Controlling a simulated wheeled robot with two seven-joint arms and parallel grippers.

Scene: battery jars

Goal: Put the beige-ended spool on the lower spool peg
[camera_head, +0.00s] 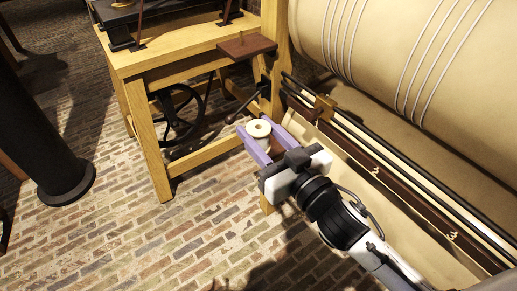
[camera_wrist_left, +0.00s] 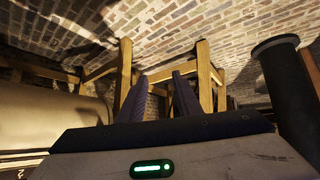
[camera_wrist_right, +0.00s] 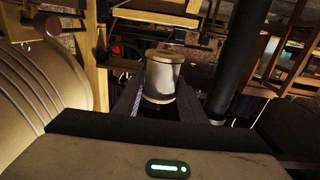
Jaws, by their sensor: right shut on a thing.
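The beige-ended spool (camera_head: 258,131) has pale round ends and a white wound middle. My right gripper (camera_head: 260,142) is shut on it and holds it upright in the air, beside the wooden frame. In the right wrist view the spool (camera_wrist_right: 163,80) sits between the two fingers. I cannot tell from the pictures whether this is the lower spool peg. My left gripper (camera_wrist_left: 160,78) shows only in its own wrist view, with its fingers apart and nothing between them.
A wooden stand (camera_head: 160,140) with a dark wheel (camera_head: 180,112) is at the upper left. A large beige drum (camera_head: 400,60) and dark rails (camera_head: 400,160) fill the right. A black column (camera_head: 55,150) stands at the left. The brick floor (camera_head: 140,240) is clear in front.

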